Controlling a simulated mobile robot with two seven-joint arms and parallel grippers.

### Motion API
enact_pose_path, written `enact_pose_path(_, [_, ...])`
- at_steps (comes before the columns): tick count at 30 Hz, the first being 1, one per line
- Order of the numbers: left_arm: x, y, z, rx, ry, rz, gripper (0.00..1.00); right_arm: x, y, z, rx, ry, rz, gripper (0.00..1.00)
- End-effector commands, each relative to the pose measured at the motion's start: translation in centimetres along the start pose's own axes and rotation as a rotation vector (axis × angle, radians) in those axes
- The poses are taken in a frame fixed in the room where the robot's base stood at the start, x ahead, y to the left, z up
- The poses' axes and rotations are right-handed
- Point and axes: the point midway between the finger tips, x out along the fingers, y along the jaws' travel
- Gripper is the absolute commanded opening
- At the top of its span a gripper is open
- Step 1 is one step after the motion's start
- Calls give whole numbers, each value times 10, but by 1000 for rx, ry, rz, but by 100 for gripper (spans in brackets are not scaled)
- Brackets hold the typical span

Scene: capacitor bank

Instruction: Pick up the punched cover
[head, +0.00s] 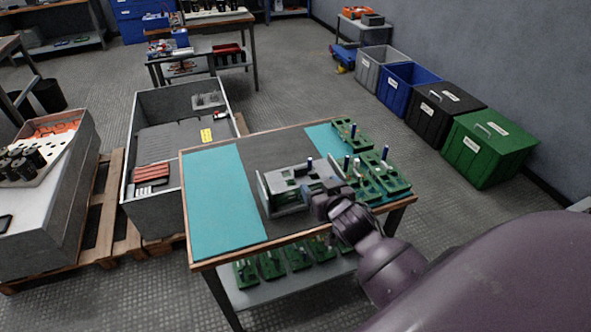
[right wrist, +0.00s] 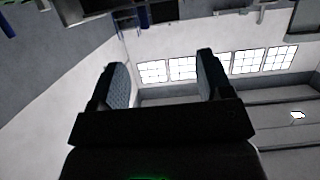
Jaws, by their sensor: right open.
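A grey metal piece with cut-outs, which looks like the punched cover (head: 289,184), is at the grey box-like unit (head: 285,209) near the middle of the workbench. I cannot tell whether it is separate from the unit. My right gripper (head: 325,188) is beside the right side of this unit, and the arm partly hides that end. In the right wrist view my right gripper (right wrist: 160,78) is open, with nothing between its fingers. I cannot tell whether it touches the unit. My left gripper is in neither view.
The workbench has a clear teal mat (head: 222,205) on the left. Several green circuit boards (head: 370,180) with upright blue and white parts stand at the right. More boards lie on the lower shelf (head: 290,287). A large grey cabinet (head: 160,105) stands behind left.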

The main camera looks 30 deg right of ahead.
Motion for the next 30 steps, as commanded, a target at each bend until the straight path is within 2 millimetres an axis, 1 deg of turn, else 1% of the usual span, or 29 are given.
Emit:
enact_pose_path(4, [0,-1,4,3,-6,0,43,12,-1,1,18,-1,-1,72])
enact_pose_path(9, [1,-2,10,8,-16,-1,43,38,-1,1,16,-2,-1,72])
enact_pose_path(12, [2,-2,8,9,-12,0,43,48,-1,2,16,-2,-1,72])
enact_pose_path(18, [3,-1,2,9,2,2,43,59,-2,1,17,-1,-1,72])
enact_pose_path(20, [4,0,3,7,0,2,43,65,-3,1,16,0,-1,72])
enact_pose_path(27, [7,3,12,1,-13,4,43,96,-8,3,15,-2,-2,72])
enact_pose_path(30, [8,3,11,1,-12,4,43,105,-8,3,16,-2,-2,72])
